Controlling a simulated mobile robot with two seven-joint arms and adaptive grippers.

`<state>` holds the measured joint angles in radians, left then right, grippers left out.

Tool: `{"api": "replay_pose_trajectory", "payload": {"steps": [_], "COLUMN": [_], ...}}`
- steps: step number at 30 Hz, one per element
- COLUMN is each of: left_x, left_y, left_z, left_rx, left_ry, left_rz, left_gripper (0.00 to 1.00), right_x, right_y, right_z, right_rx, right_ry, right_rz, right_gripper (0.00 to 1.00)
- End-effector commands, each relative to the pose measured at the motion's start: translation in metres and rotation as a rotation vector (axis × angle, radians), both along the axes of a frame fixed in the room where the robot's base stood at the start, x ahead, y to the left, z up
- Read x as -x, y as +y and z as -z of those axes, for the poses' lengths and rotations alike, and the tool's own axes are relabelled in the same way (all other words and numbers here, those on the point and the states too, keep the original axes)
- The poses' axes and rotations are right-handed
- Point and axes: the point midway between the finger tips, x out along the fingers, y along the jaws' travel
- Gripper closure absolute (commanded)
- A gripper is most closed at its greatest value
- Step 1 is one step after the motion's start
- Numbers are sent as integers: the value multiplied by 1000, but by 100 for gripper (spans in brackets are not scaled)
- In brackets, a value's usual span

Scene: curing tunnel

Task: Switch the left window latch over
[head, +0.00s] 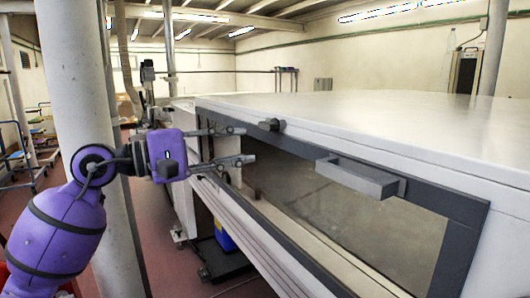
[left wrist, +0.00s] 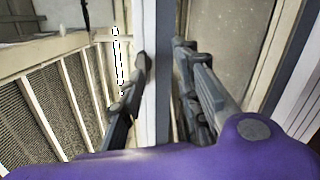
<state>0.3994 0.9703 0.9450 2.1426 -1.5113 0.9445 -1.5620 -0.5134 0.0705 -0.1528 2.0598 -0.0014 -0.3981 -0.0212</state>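A small dark latch knob (head: 271,124) sits on the upper edge of the grey window frame (head: 460,206), near its left end, in the head view. My left gripper (head: 248,145) is open, with its two fingers spread one above the other, just left of and below the latch. No contact with the latch is visible. In the left wrist view the open fingers (left wrist: 161,53) lie on either side of a grey and pale frame strip (left wrist: 155,90). I cannot make out the latch there. My right gripper is not in view.
A grey bar handle (head: 360,178) sticks out from the window frame, right of the latch. The white tunnel top (head: 400,120) is clear. A round pillar (head: 80,70) stands close behind my left arm. A blue container (head: 224,237) is low under the tunnel.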

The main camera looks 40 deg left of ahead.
Motion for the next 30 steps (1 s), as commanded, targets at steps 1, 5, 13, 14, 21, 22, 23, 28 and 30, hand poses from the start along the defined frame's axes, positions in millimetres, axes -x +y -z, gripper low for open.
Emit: {"api": "replay_pose_trajectory", "payload": {"steps": [1,5,13,14,21,22,23,28,30], "left_x": [2,2,-34,-38,-63,-64,-65,-67,-67], "left_y": [5,11,-3,-5,-15,-15,-16,-16,-16], "left_z": [-11,-28,-32,-32,-30,-30,-30,-28,-28], "left_rx": [-94,-215,-222,-221,-218,-218,-218,-218,-218], "left_ry": [-41,-90,-96,-95,-93,-93,-93,-90,-90], "left_rz": [-29,-72,-76,-75,-76,-76,-76,-75,-75], "left_gripper": [69,69,69,69,69,69,69,69,69], "right_x": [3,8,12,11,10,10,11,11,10], "right_y": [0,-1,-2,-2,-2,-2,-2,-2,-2], "right_z": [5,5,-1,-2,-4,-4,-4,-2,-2], "right_rx": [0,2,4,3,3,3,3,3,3], "right_ry": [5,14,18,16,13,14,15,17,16], "right_rz": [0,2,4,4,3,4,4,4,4], "right_gripper": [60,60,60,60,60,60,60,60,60]}}
